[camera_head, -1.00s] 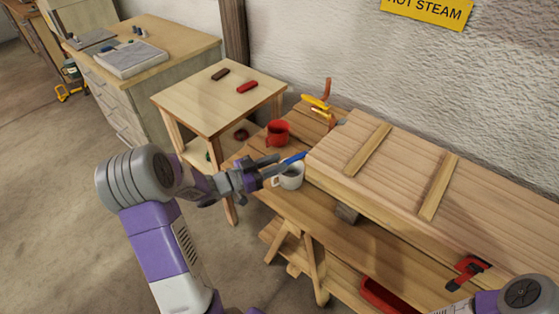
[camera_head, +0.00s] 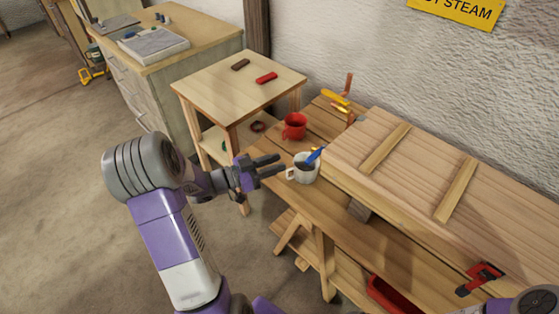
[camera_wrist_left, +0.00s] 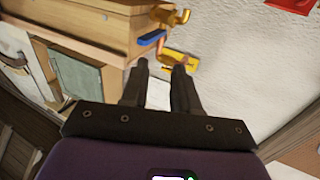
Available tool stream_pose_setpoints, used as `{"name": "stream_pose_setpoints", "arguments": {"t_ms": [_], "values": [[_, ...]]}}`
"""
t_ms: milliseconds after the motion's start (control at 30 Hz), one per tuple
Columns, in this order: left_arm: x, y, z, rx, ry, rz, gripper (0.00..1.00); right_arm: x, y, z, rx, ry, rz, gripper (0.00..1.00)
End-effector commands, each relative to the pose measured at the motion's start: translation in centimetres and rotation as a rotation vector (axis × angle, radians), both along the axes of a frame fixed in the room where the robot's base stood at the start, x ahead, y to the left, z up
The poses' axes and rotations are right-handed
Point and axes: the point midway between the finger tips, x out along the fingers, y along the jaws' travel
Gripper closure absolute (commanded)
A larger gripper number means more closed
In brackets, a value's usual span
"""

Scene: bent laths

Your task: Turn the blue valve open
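The blue valve handle (camera_head: 315,156) shows in the head view as a slanted bar by the white mug (camera_head: 305,172). Its mount is hidden there. In the left wrist view the blue handle (camera_wrist_left: 152,38) lies beyond my fingertips, beside copper-coloured pipe (camera_wrist_left: 168,15) and a yellow handle (camera_wrist_left: 180,59). My left gripper (camera_head: 281,165) is left of the blue handle, apart from it, with two fingers spread. They also show spread and empty in the left wrist view (camera_wrist_left: 160,70). My right gripper is out of view.
A red mug (camera_head: 295,126) stands on the wooden bench behind the white mug. A large wooden box (camera_head: 430,165) fills the right. A small table (camera_head: 225,85) with two small blocks stands behind. A yellow steam sign (camera_head: 460,10) hangs on the wall.

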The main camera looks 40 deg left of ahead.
Motion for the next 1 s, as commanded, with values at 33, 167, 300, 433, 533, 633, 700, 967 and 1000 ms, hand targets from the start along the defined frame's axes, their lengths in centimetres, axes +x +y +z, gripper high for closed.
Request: {"name": "stream_pose_setpoints", "arguments": {"t_ms": [33, 167, 300, 433, 533, 633, 700, 967, 1000], "values": [[-0.4, 0.2, 0.0, 0.000, 0.000, 0.001, 0.70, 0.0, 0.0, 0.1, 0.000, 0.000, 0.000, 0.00], [-1.2, 0.6, 0.0, 0.000, 0.001, 0.002, 0.70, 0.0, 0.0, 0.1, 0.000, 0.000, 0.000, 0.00], [-2.0, 1.0, 0.0, -0.001, 0.001, 0.001, 0.70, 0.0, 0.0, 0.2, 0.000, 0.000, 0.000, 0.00], [-2.7, 1.4, 0.0, 0.000, 0.001, 0.001, 0.70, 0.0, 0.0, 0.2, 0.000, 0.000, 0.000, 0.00], [-3.0, 1.5, 0.0, -0.001, 0.001, 0.000, 0.70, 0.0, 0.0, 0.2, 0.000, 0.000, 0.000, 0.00], [-3.1, 1.5, 0.0, -0.001, 0.001, 0.000, 0.70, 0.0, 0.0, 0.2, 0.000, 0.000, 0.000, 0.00], [-3.1, 1.5, 0.0, -0.001, 0.001, 0.000, 0.70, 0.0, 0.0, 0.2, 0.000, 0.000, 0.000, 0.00], [-3.1, 1.5, 0.0, -0.001, 0.001, 0.000, 0.70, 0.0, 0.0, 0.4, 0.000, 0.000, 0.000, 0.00], [-3.1, 1.5, 0.0, -0.001, 0.001, 0.000, 0.70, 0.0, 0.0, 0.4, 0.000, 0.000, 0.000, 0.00]]}}
